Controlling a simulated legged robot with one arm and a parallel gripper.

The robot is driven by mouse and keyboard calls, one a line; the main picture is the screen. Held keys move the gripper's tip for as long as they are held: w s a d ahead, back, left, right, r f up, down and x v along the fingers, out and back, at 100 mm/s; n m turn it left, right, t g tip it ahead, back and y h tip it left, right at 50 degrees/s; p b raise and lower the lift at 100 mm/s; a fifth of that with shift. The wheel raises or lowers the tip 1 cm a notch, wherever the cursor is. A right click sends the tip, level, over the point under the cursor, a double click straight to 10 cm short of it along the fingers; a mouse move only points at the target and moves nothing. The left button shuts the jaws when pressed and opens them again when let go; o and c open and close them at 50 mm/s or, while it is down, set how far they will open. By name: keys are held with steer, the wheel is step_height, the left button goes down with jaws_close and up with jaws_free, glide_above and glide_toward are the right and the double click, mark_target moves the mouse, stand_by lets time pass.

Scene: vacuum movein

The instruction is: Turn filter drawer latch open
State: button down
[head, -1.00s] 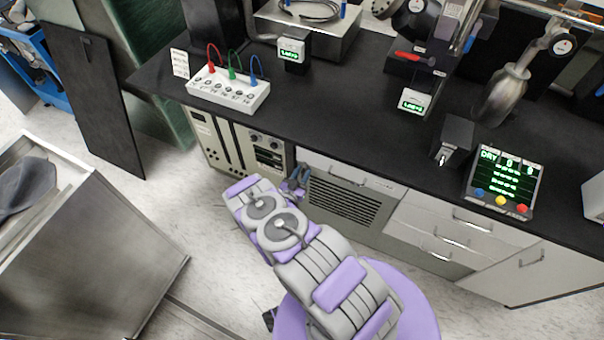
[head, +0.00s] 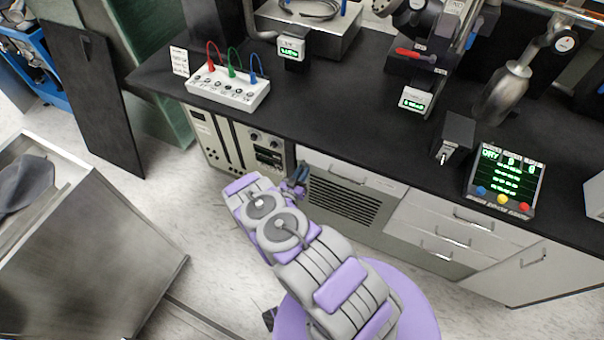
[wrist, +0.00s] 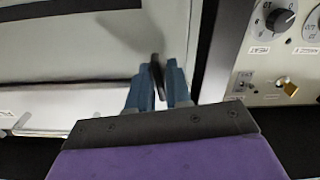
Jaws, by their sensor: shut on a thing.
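The filter drawer front, with dark louvres (head: 345,201), is under the bench to the right of the beige instrument rack. My gripper (head: 297,181) is at its left edge, by the gap to the rack. In the wrist view my gripper (wrist: 160,83) has blue fingers close together on a small dark latch (wrist: 156,66), which stands out between the tips. The pale drawer panel (wrist: 90,62) lies behind it. The latch's base and its exact angle are hidden by the fingers.
The beige rack (head: 238,140) stands just left of the drawer; its knob (wrist: 280,20) and brass switch (wrist: 288,87) are close on the right in the wrist view. The black bench top (head: 340,130) overhangs above. A metal cabinet (head: 85,250) stands at left, with open floor between.

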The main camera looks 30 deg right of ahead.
steer(key=n, duration=0.3)
steer(key=shift+w+a+n+b, duration=0.15)
steer(key=shift+n+b, duration=0.15)
steer(key=shift+b, duration=0.1)
steer(key=shift+w+a+f+n, duration=0.1)
steer(key=shift+f+n, duration=0.05)
steer(key=shift+n, duration=3.05)
steer(key=shift+w+a+f+n, duration=0.1)
steer(key=shift+n, duration=3.1)
steer(key=shift+s, duration=0.1)
steer(key=c, duration=1.2)
jaws_free()
steer(key=shift+d+f, duration=0.1)
steer(key=shift+c, duration=0.2)
